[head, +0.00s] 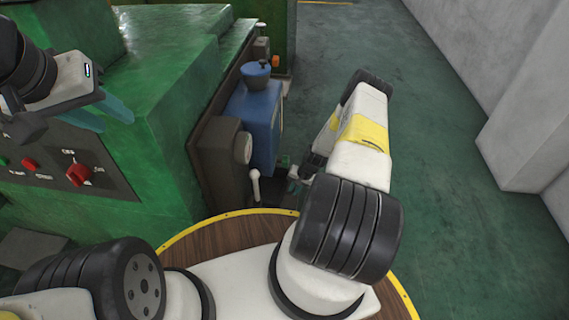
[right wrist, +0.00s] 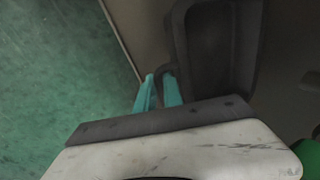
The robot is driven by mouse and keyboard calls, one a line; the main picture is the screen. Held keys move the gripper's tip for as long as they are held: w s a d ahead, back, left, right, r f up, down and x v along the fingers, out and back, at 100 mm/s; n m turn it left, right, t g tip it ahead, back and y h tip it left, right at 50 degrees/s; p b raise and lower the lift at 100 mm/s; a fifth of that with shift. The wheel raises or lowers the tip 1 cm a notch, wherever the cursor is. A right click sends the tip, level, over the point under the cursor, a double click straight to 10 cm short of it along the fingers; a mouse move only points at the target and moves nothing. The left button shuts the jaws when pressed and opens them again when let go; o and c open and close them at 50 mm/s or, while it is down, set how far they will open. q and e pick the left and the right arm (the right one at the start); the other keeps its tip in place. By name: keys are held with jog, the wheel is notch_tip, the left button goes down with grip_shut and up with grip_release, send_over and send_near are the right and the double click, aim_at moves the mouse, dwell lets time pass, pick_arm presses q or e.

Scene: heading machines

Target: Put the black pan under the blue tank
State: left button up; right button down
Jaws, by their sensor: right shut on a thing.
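The blue tank (head: 262,122) is fixed to the side of the green machine in the head view, with a blue cap on top. The black pan (right wrist: 222,55) shows in the right wrist view as a dark, shallow tray with a raised rim. My right gripper (right wrist: 160,88) has its teal fingers at the pan's left edge, shut on that edge. In the head view the right gripper (head: 298,178) is low beside the tank, mostly behind my arm, and I cannot make out the pan clearly there. My left gripper (head: 103,114) is open and empty before the green machine.
The green machine (head: 165,90) fills the left, with a control panel (head: 70,165) and red knob. A grey-brown motor box (head: 222,160) stands just before the tank. Green floor (head: 450,170) is clear to the right, up to a pale wall (head: 525,110).

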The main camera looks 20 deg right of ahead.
jog(key=shift+f, duration=0.3)
jog(key=c, duration=1.4)
grip_release()
